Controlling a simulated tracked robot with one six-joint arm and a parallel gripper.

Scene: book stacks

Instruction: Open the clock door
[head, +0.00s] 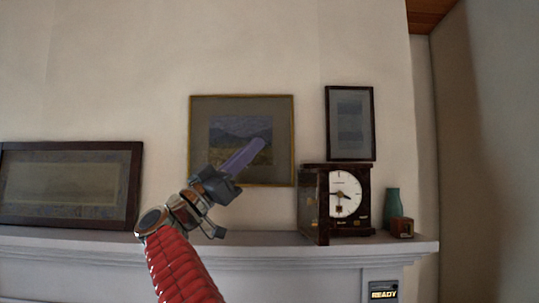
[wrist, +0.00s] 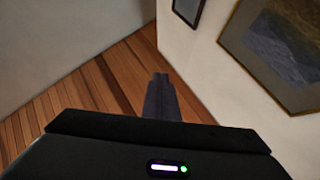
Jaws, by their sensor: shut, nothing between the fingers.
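A dark brown mantel clock (head: 367,200) with a white round dial (head: 345,193) stands upright on the mantel, right of centre in the head view. Its framed door (head: 322,208) stands swung out from the clock's left side, with the dial uncovered. My gripper (head: 261,145) is to the left of the clock and higher than the door, in front of a gold-framed picture. Its fingers are together and empty, apart from the door. In the wrist view the gripper (wrist: 160,78) also shows closed. The clock is not in the wrist view.
The mantel (head: 270,240) runs across below. A green vase (head: 391,206) and a small brown box (head: 402,228) stand right of the clock. The gold-framed picture (head: 275,178) and a smaller dark-framed picture (head: 350,150) hang behind. The mantel left of the door looks clear.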

